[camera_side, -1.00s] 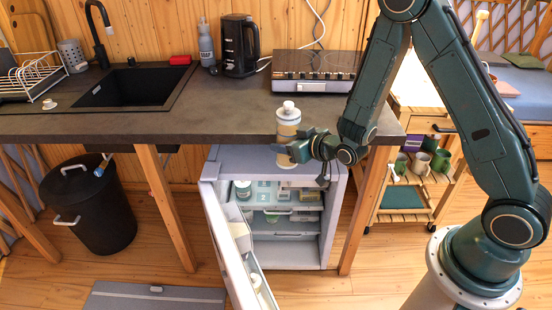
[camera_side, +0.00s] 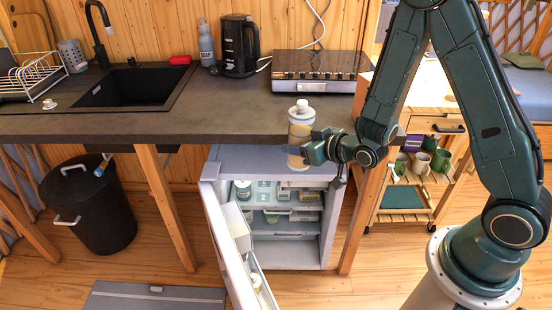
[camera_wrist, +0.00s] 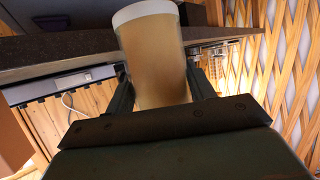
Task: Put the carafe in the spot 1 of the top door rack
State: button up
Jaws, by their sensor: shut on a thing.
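The carafe (camera_side: 301,124) is a clear bottle with a white cap and tan contents. My gripper (camera_side: 306,150) is shut around its middle and holds it upright in the air, in front of the counter edge and above the open fridge. In the wrist view the carafe (camera_wrist: 154,60) stands between the two fingers of my gripper (camera_wrist: 160,90). The fridge door (camera_side: 230,245) is swung open toward the front left. Its top door rack (camera_side: 238,228) is a white bin on the inner side; I cannot make out its spots.
The fridge (camera_side: 330,215) stands under the dark counter (camera_side: 200,125), with several items on its shelves. A black bin (camera_side: 92,210) stands at left and a wooden trolley (camera_side: 405,197) at right. Floor in front of the fridge is clear at right.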

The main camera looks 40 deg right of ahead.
jog(key=shift+w+d+r, duration=0.25)
jog(key=shift+w+d, duration=0.05)
jog(key=shift+w, duration=0.1)
jog(key=w+d+r+m+h, duration=0.2)
jog(key=w+d+r+h, duration=0.1)
jog(key=w+d+r, duration=0.6)
jog(key=d+r+m+g+h, duration=0.1)
jog(key=d+r+m+h, duration=0.15)
jog(key=d+r, duration=1.1)
notch_tip(320, 180, down, 17)
jog(key=shift+w, duration=0.3)
jog(key=shift+r+y, duration=0.1)
jog(key=shift+y, duration=0.15)
jog(key=shift+f, duration=2.1)
jog(key=shift+f, duration=0.1)
